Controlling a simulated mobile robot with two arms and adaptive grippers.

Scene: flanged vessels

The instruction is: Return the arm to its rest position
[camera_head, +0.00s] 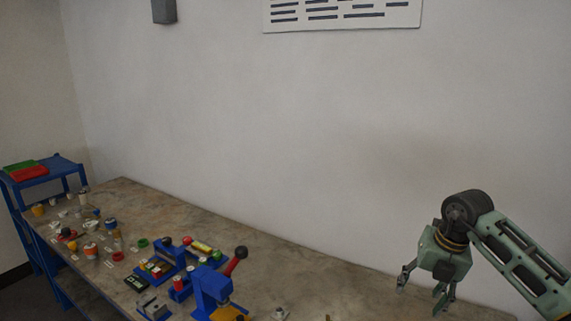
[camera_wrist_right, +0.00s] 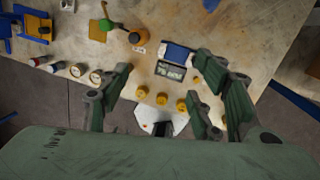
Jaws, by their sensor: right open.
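My right arm comes in from the right in the head view. Its green gripper (camera_head: 422,295) hangs above the right end of the long table (camera_head: 345,285), with its fingers spread and nothing between them. In the right wrist view, the right gripper (camera_wrist_right: 165,92) also shows open and empty, its fingers apart over the table edge. My left gripper is in neither view.
A blue press (camera_head: 212,290) and many small items crowd the table's left and middle. A blue cart (camera_head: 55,170) stands at the far left. The wrist view shows a scale (camera_wrist_right: 172,72), yellow pieces (camera_wrist_right: 162,98) and an orange bottle (camera_wrist_right: 134,37) near the edge.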

